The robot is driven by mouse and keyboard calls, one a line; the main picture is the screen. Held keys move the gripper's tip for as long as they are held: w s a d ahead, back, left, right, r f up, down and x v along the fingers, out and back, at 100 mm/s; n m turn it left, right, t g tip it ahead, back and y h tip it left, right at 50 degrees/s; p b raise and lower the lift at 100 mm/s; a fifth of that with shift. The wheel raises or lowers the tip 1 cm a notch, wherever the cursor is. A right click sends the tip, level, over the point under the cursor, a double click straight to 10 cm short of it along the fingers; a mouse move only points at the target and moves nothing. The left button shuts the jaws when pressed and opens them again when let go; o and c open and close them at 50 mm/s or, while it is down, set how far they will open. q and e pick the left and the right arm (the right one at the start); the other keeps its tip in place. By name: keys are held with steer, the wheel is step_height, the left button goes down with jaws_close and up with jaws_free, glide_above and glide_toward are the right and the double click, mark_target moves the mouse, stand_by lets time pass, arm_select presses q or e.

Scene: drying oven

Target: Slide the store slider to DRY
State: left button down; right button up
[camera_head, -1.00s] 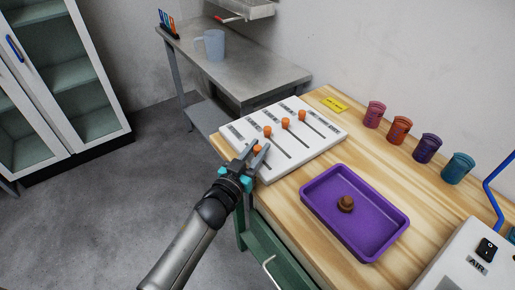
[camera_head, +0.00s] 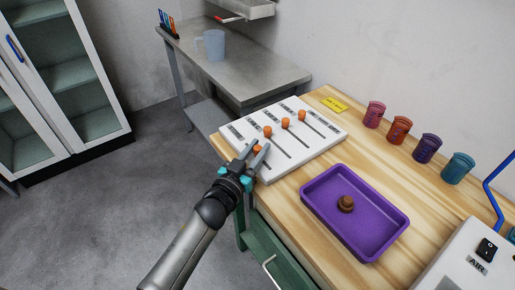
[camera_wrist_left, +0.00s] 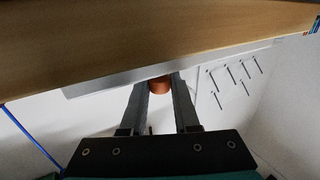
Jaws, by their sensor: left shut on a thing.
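A white slider panel (camera_head: 322,130) lies on the left end of the wooden bench. It has several dark slots, each with an orange knob, and printed labels too small to read. The knob nearest my gripper (camera_head: 257,149) is partly hidden by the fingers. My left gripper (camera_head: 260,147) reaches in over the panel's near left edge and is shut on this knob. In the left wrist view the orange knob (camera_wrist_left: 160,86) sits between the two finger ends. Which slider is the store one cannot be read. My right gripper is not in view.
A purple tray (camera_head: 318,213) with a brown lump (camera_head: 346,204) is right of the panel. Several coloured cups (camera_head: 399,130) and a yellow label (camera_head: 334,104) stand or lie behind. A white AIR box (camera_head: 462,262) is at front right. A metal table (camera_head: 262,68) with a mug (camera_head: 215,45) is behind.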

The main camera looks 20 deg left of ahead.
mark_target(267, 171)
arm_select(q)
steer(key=s+d, duration=0.2)
steer(key=d, duration=0.1)
steer(key=shift+s+d+p, duration=0.25)
steer(key=shift+s+p, duration=0.1)
steer(key=shift+s, duration=0.05)
steer(key=shift+s+d, duration=0.1)
steer(key=shift+d, duration=0.1)
steer(key=shift+f, duration=0.1)
steer(key=c, duration=0.7)
jaws_free()
steer(key=shift+o, duration=0.2)
steer(key=shift+s, duration=0.1)
steer(key=shift+s+a, duration=0.15)
steer(key=shift+s, duration=0.4)
steer(key=s+a+p, duration=0.1)
steer(key=s+a, duration=0.1)
steer(key=s, duration=1.1)
steer(key=shift+s+a, duration=0.3)
steer(key=shift+s, duration=0.1)
